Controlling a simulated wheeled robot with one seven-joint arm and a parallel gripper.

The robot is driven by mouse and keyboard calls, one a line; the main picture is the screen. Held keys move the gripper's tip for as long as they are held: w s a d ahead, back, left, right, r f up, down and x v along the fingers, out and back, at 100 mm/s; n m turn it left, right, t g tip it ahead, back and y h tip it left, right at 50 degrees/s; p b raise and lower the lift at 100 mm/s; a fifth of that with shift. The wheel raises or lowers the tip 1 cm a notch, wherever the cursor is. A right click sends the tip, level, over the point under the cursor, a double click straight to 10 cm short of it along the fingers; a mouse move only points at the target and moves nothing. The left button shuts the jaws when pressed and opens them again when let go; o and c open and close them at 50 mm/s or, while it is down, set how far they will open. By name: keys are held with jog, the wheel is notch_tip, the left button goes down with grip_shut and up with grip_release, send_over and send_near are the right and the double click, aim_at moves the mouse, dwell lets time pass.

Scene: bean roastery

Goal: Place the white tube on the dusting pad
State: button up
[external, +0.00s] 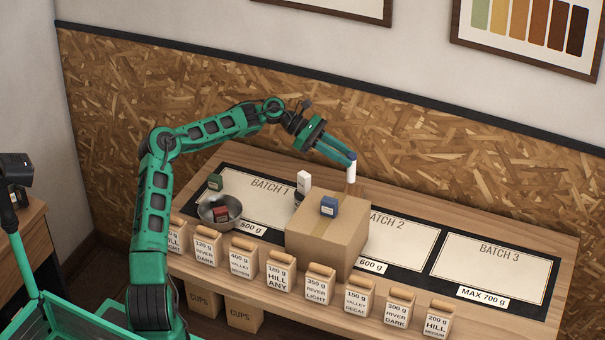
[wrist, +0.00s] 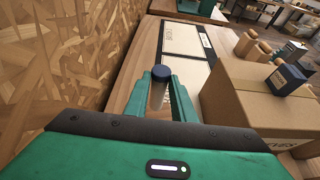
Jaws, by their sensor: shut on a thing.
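My gripper (external: 347,160) is shut on a white tube (external: 351,173) with a dark blue cap, held upright above the back part of the table, behind the cardboard box. In the wrist view the tube (wrist: 158,97) stands between the two green fingers, its dark cap (wrist: 162,74) toward the camera. I cannot pick out a dusting pad with certainty in either view. The box may hide part of the table behind it.
A large cardboard box (external: 320,243) with a blue block (external: 329,206) on top stands mid-table. A metal bowl (external: 220,212) holds a red block. Several labelled bags (external: 319,283) line the front edge. The BATCH 3 sheet (external: 493,268) is clear. The chipboard wall (external: 400,130) rises behind.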

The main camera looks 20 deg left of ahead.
jog(key=shift+w+d+f, duration=0.1)
jog(key=shift+d+f, duration=0.1)
jog(key=shift+f, duration=0.95)
jog(key=shift+d+f, duration=0.2)
jog(key=shift+f, duration=0.9)
jog(key=shift+f, duration=0.1)
jog(key=o, duration=1)
jog(key=v, duration=1.2)
